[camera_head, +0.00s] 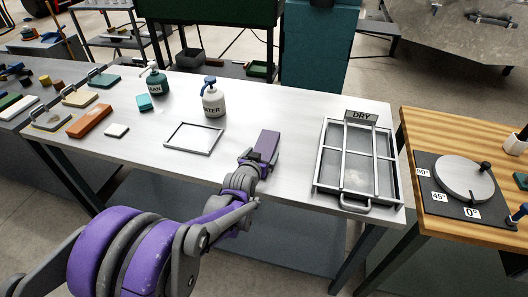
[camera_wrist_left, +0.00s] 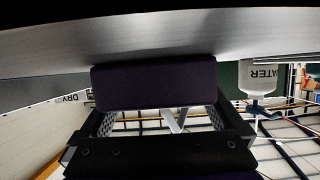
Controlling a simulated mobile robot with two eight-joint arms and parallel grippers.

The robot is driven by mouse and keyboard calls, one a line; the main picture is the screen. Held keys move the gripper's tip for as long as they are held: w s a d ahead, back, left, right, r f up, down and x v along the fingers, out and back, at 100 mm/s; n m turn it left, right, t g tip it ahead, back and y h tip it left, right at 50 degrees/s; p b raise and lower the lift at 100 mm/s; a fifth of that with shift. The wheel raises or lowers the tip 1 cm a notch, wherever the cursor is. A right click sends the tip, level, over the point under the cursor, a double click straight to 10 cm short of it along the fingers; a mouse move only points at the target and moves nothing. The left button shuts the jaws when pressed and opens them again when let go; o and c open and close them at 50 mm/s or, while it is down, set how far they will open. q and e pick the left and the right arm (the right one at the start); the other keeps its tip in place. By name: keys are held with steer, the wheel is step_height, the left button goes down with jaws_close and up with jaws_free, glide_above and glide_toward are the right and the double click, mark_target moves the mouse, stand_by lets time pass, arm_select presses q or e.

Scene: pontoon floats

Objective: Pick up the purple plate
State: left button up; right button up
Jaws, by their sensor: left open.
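The purple plate (camera_head: 266,145) is a dark purple block at the front middle of the bench, right of the empty metal frame. In the left wrist view the plate (camera_wrist_left: 155,82) lies across the fingertips, close to the bench surface. My left gripper (camera_head: 250,164) is open and reaches up to the plate's near side; its fingers (camera_wrist_left: 160,118) show at both ends of the plate in the wrist view. Whether they touch it I cannot tell. A pale strut shows between the fingers. The plate's underside is hidden. My right gripper is not in view.
The empty metal frame (camera_head: 194,138) lies left of the plate. A WATER bottle (camera_head: 213,101) and a green bottle (camera_head: 153,79) stand behind. A DRY rack (camera_head: 358,162) is at right. Other plates, an orange block (camera_head: 90,121) and a small white block (camera_head: 116,130) lie left.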

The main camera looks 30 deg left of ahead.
arm_select(q)
steer(key=c, duration=1.1)
